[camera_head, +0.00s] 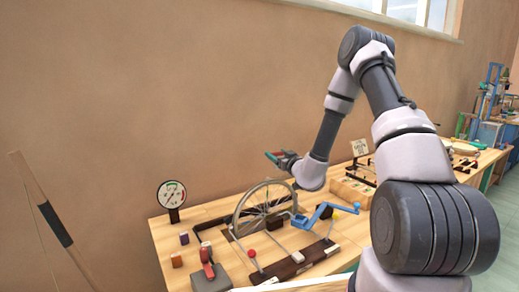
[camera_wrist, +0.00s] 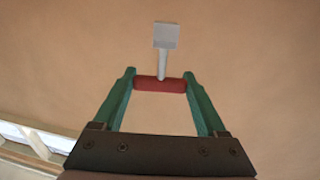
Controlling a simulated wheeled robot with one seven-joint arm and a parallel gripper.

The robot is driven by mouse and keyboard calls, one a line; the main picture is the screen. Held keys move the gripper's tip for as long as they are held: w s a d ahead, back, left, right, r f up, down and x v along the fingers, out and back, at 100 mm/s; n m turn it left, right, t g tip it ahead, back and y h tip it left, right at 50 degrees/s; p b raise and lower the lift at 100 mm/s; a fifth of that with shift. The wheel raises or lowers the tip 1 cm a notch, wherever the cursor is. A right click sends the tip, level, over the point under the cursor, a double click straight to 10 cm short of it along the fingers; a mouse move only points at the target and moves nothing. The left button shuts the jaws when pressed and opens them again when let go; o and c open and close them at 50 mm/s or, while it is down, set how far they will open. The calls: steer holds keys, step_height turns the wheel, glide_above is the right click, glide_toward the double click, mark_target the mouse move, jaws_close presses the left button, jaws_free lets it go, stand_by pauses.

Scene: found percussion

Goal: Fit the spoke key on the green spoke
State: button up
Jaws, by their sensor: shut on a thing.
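In the wrist view my gripper (camera_wrist: 160,80) has green fingers shut on the red handle of the spoke key (camera_wrist: 166,38). The key's grey shaft and square head point away from the fingers, with bare wall behind. In the head view my gripper (camera_head: 275,157) is small and held in the air above the wheel (camera_head: 240,212), near the wall. The spoked wheel stands upright on the wooden bench (camera_head: 160,236). Its spokes are thin and I cannot make out the green one. The key is apart from the wheel.
A round dial (camera_head: 172,193) stands at the bench's back left. A blue crank (camera_head: 325,209) is right of the wheel. A grey block with a red lever (camera_head: 208,270) and small blocks (camera_head: 177,260) are at front left. A wooden box (camera_head: 352,190) stands behind right.

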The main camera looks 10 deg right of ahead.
steer(key=shift+n+y, duration=0.3)
steer(key=shift+y, duration=0.3)
steer(key=a+r, duration=0.1)
steer(key=a, duration=0.1)
steer(key=w+a+r, duration=0.1)
steer(key=r, duration=0.1)
steer(key=shift+a, duration=0.4)
steer(key=shift+d+f, duration=0.15)
steer(key=shift+f, duration=2.8)
steer(key=shift+f, duration=1.2)
steer(key=o, duration=1.3)
steer(key=shift+s, duration=0.1)
steer(key=v, duration=1)
steer(key=shift+s+d+r, duration=0.15)
steer(key=shift+s, duration=0.15)
